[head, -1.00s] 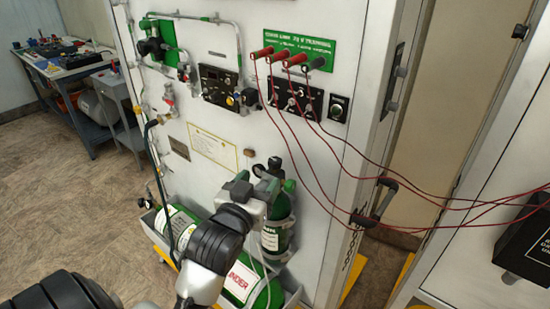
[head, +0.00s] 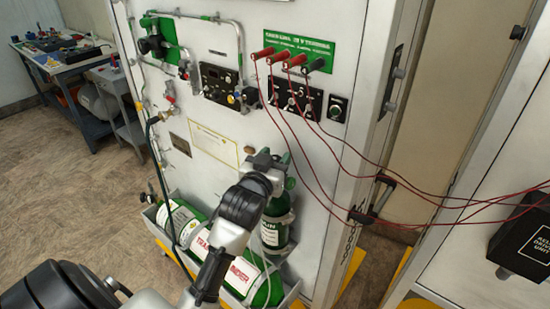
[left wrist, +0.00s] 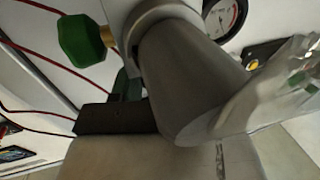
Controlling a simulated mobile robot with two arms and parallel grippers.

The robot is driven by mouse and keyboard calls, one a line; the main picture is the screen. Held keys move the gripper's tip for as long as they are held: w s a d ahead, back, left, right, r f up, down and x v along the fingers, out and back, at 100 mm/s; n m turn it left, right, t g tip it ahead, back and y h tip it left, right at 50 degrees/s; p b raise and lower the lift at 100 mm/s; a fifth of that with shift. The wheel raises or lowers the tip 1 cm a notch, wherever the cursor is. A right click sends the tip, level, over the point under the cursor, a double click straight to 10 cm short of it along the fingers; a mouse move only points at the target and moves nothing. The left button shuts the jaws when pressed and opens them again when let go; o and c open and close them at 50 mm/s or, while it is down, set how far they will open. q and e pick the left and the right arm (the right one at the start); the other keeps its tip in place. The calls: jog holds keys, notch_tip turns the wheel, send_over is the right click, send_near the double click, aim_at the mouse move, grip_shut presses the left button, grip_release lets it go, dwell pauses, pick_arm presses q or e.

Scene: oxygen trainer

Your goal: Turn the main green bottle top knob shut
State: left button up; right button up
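The upright green bottle (head: 275,232) stands strapped against the white panel, with a label on its side. My left gripper (head: 267,160) is at its top, overlapping the valve area, so most of the top fittings are hidden in the head view. A green faceted knob (left wrist: 82,40) on a brass stem shows in the left wrist view, beside a grey metal body (left wrist: 190,75). Whether my gripper touches the knob, and how far its fingers are apart, I cannot tell. My right gripper is in neither view.
Green cylinders (head: 180,222) lie in a low tray left of the upright bottle, partly behind my left arm. Red cables (head: 330,140) run from the panel's plugs to the right. A round gauge (left wrist: 225,18) is close in the left wrist view. Open floor lies left.

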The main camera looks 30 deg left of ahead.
pick_arm(q)
jog(key=c, duration=0.6)
